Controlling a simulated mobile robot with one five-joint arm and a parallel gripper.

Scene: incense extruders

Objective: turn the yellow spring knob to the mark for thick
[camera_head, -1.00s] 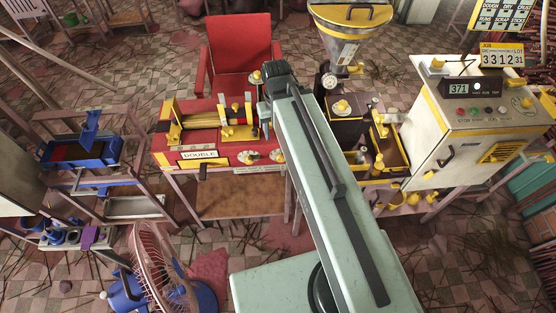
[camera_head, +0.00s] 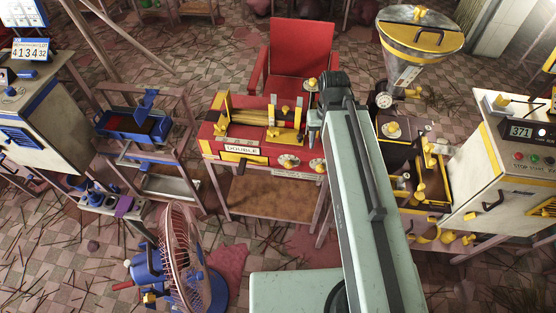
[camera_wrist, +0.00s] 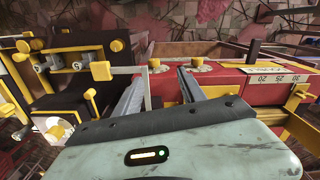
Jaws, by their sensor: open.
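Two yellow knobs on pale round dials sit along the front of the red machine, the left one (camera_head: 289,161) and the right one (camera_head: 318,164). They also show in the wrist view, one (camera_wrist: 155,65) between my fingers and one (camera_wrist: 199,63) just right of them. Another yellow knob (camera_head: 393,130) tops the dark machine on the right. I cannot tell which is the spring knob, and no thick mark is readable. My gripper (camera_head: 312,138) hangs over the red machine's right end. Its two grey fingers (camera_wrist: 163,78) are spread, with no grasped object visible.
A grey bent rod with a yellow end (camera_wrist: 101,71) crosses close to the left finger. The red machine (camera_head: 224,147) carries a "DOUBLE" label. A metal hopper (camera_head: 407,72) and white cabinet (camera_head: 474,160) stand right. A fan (camera_head: 180,255) stands front left.

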